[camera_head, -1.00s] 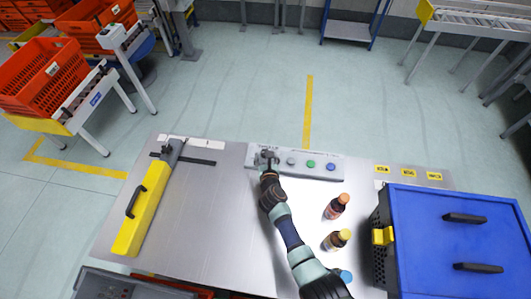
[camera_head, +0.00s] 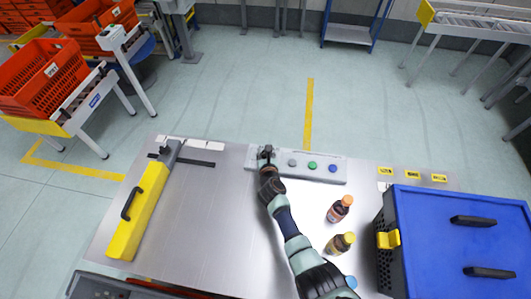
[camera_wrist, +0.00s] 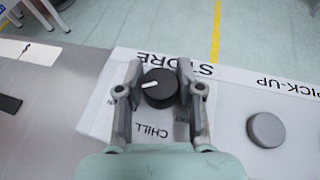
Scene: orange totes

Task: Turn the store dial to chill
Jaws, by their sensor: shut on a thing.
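The store dial is a round black knob (camera_wrist: 159,87) with a white pointer mark, on a light panel (camera_wrist: 98,118) in the wrist view. Its pointer lies nearly crosswise, towards the picture's left. The word STORE is printed beyond it and CHILL on the near side; both read upside down. Another label beside the dial is partly hidden by a finger. My gripper (camera_wrist: 157,85) is shut on the dial, one finger on each side. In the head view my gripper (camera_head: 267,155) is at the left end of the panel (camera_head: 338,179) and hides the dial.
A grey button (camera_head: 292,162), a green button (camera_head: 312,165) and a blue button (camera_head: 332,168) sit right of the dial. Bottles (camera_head: 339,209) stand near my arm. A blue-lidded box (camera_head: 450,235) is at right, a yellow lever cover (camera_head: 140,208) at left.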

